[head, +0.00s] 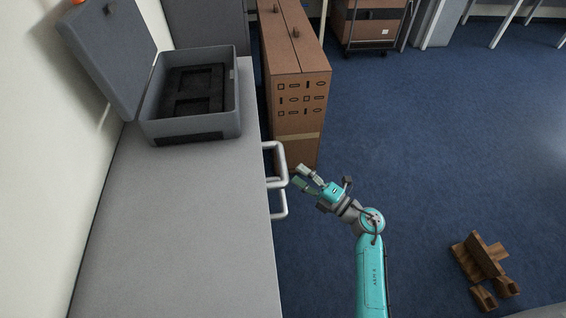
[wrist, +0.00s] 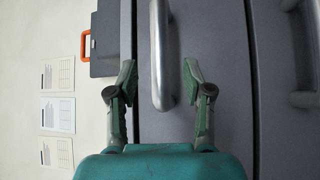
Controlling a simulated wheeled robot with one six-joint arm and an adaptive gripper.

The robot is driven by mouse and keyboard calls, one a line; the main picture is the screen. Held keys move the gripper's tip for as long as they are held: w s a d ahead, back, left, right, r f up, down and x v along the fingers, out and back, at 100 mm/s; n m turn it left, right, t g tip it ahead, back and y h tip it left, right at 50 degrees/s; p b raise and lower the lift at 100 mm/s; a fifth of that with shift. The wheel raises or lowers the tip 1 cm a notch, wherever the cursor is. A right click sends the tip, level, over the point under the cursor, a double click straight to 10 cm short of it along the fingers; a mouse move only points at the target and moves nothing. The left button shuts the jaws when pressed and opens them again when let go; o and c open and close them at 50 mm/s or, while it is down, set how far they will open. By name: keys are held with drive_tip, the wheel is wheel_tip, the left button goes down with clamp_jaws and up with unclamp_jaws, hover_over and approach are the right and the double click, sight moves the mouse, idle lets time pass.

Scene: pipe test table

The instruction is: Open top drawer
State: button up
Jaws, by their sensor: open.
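The grey cabinet (head: 185,225) stands along the wall at the left in the head view. Its top drawer front (wrist: 220,60) fills the middle of the wrist view and looks closed. The top drawer's pale bar handle (wrist: 160,50) lies between my spread fingers in the wrist picture; it also shows on the cabinet edge in the head view (head: 284,163). My gripper (wrist: 160,82) is open and empty, with its tips close to the handle. I cannot tell how far apart in depth they are. In the head view my gripper (head: 300,176) is just right of the handles.
A lower handle (head: 284,207) shows below, also at the right in the wrist view (wrist: 306,45). An open grey case (head: 190,128) sits on the countertop. A brown cabinet (head: 298,130) stands close behind my gripper. A wooden object (head: 482,262) lies on open blue floor.

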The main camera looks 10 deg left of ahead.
sight(283, 164)
drive_tip(key=x, duration=0.7)
clamp_jaws()
